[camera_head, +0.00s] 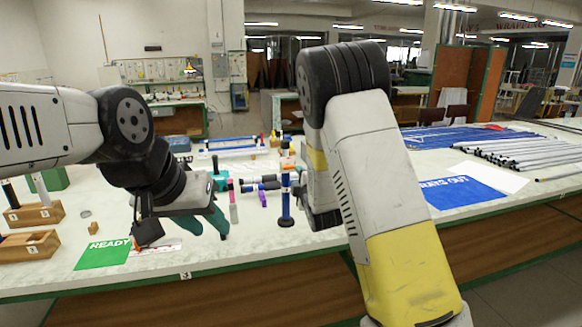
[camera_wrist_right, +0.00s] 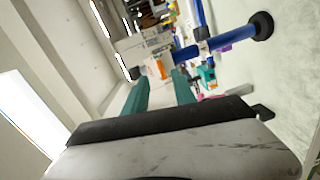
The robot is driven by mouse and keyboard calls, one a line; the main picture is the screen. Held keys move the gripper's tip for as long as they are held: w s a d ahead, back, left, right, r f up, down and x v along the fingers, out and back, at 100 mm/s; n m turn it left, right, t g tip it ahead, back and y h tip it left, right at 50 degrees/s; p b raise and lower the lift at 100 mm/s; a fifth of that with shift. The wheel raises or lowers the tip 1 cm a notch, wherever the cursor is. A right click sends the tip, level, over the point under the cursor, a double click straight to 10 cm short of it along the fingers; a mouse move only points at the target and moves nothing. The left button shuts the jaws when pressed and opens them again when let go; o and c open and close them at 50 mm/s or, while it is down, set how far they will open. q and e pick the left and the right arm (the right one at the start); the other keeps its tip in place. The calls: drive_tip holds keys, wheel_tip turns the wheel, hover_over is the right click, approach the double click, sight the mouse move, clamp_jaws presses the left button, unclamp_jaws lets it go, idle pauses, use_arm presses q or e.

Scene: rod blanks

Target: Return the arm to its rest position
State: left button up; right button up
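My left gripper (camera_head: 206,227) hangs over the table beside the green READY mat, its teal fingers apart with nothing seen between them. My right arm (camera_head: 385,190) stands large in the middle of the head view, bent at the elbow, and hides its own gripper there. In the right wrist view my right gripper (camera_wrist_right: 162,82) shows two teal fingers spread apart with nothing between them. A blue post (camera_head: 286,200) on a round base stands upright on the table just left of my right arm. It also shows in the right wrist view (camera_wrist_right: 222,40), beyond the fingers.
The READY mat (camera_head: 103,254) and wooden blocks (camera_head: 28,245) lie at the left. A blue mat (camera_head: 460,192) and grey rods (camera_head: 520,150) lie at the right. Dark and coloured rod pieces (camera_head: 262,186) lie left of the post. Bare table shows in front.

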drive_tip(key=s+d+r+m+g+h, duration=0.1)
drive_tip(key=s+d+r+m+g, duration=0.25)
drive_tip(key=s+m, duration=0.3)
drive_tip(key=s+d+r+m+g, duration=0.2)
drive_tip(key=s+d+r+m, duration=0.25)
drive_tip(key=s, duration=0.25)
drive_tip(key=s+d+m+g, duration=0.1)
drive_tip(key=s+m+g, duration=0.1)
drive_tip(key=s, duration=1)
drive_tip(key=s+d+r+m+g, duration=0.1)
drive_tip(key=s+m, duration=0.4)
drive_tip(key=s, duration=0.8)
drive_tip(key=shift+s+d+r+g, duration=0.15)
drive_tip(key=shift+d+r+g, duration=0.1)
drive_tip(key=shift+d+g, duration=0.6)
